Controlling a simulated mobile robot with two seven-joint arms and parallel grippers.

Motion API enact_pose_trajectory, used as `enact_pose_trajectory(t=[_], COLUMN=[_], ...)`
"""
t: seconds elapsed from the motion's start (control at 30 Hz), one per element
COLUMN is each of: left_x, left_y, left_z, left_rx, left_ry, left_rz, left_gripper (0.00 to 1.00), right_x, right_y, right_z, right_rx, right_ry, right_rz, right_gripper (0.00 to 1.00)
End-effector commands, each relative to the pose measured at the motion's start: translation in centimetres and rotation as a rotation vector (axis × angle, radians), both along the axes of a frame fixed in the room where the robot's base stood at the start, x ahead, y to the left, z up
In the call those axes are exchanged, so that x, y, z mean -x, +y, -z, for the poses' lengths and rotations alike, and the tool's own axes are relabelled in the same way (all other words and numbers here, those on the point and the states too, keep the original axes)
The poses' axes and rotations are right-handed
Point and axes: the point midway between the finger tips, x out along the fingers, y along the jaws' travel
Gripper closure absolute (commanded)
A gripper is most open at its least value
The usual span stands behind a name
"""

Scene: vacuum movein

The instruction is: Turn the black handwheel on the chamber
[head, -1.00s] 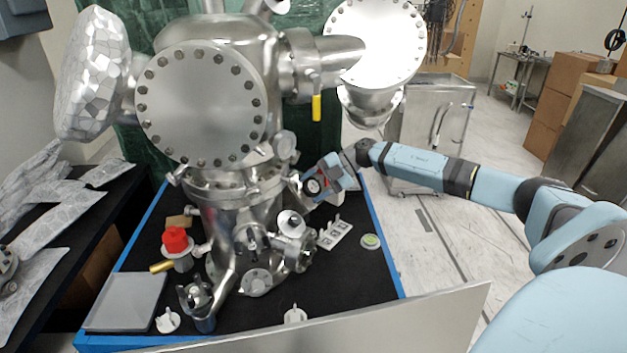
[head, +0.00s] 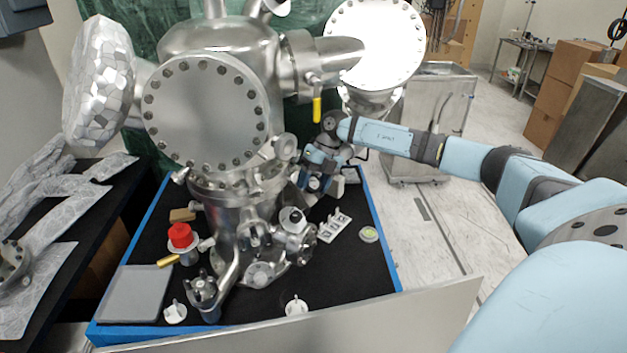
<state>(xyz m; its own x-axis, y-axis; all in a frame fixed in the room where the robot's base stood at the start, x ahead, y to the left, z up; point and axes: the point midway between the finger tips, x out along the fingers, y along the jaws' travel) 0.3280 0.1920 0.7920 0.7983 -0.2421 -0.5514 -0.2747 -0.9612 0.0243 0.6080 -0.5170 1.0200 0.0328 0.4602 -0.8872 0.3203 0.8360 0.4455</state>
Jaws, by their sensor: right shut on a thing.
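The steel chamber (head: 205,110) stands upright on the black-topped bench, with a large bolted round flange facing me. My right gripper (head: 309,178) comes in from the right, low beside the chamber's right side. It is shut on what looks like the black handwheel (head: 314,185), a small dark round part. The fingers and much of the wheel are small and partly hidden by the wrist, so the exact hold is hard to see. My left gripper is not in view.
A yellow-handled lever (head: 317,109) hangs above my right wrist. A small valve (head: 292,220), a white slotted block (head: 334,226) and a round green-and-white piece (head: 369,234) are near the gripper. A red knob (head: 180,236) and grey tray (head: 135,293) are at the left.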

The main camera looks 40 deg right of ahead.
Motion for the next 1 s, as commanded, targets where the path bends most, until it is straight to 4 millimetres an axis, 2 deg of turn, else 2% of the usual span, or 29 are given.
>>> enact_pose_trajectory(t=[0.4,1.0], left_x=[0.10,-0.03], left_y=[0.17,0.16], left_z=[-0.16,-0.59], left_rx=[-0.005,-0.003], left_ry=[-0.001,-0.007], left_rz=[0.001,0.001], left_gripper=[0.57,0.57], right_x=[-0.02,0.06], right_y=[0.13,0.15], right_z=[0.00,0.16], right_rx=[0.187,0.241], right_ry=[-0.030,-0.036], right_rz=[-0.191,-0.247], right_gripper=[0.67,0.67])
